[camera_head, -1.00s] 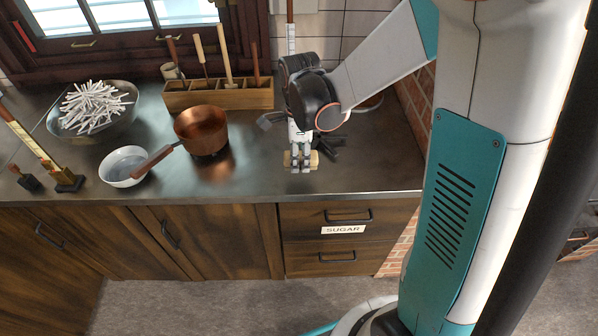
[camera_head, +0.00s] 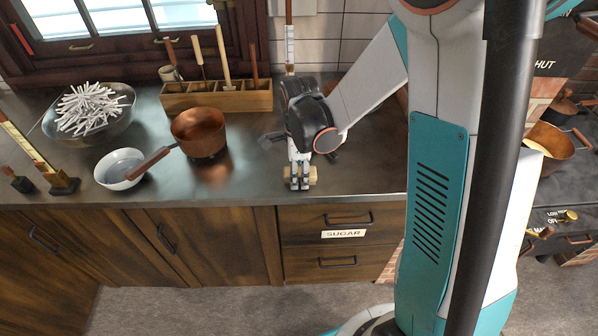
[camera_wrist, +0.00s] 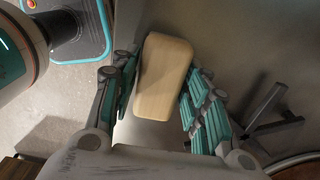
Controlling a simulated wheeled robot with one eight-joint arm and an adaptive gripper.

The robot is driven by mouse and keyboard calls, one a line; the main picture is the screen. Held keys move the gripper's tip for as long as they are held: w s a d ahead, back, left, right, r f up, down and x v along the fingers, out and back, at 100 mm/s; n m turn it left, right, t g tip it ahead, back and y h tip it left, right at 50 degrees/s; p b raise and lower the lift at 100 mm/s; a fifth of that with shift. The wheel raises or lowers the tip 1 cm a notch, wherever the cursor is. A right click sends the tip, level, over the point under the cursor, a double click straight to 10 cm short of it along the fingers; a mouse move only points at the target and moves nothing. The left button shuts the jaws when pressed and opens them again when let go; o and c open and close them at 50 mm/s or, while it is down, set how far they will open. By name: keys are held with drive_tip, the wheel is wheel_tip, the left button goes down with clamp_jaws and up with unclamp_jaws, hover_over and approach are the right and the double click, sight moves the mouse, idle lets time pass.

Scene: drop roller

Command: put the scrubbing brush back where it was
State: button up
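The scrubbing brush shows as a pale wooden block (camera_wrist: 163,75) between the fingers of my gripper (camera_wrist: 160,88) in the wrist view. The fingers lie against its two long sides, so my gripper looks shut on it. Bristles are not visible. In the head view my gripper (camera_head: 300,178) points down over the front of the counter, and the brush (camera_head: 313,175) shows beside and behind the fingertips. I cannot tell whether it touches the counter.
A copper pan (camera_head: 199,127), a white bowl (camera_head: 113,181), a bowl of white sticks (camera_head: 122,118) and a wooden tool rack (camera_head: 215,101) stand left on the counter (camera_head: 235,180). A dark stand (camera_wrist: 268,122) is beside my gripper. The SUGAR drawer (camera_head: 320,233) is below.

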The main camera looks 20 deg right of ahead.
sight(299, 171)
drive_tip(key=shift+o, duration=0.2)
drive_tip(key=shift+r, duration=0.15)
wheel_tip(299, 171, up, 12)
drive_tip(key=p, duration=0.5)
drive_tip(key=s+r+n+t, duration=0.3)
drive_tip(key=s+r+n, duration=0.2)
drive_tip(key=n, duration=0.5)
drive_tip(key=s+r+n+t, duration=0.4)
drive_tip(key=s+r+n, duration=0.2)
drive_tip(key=s+n, duration=0.4)
drive_tip(key=shift+n, duration=0.8)
drive_tip(key=shift+r, duration=0.1)
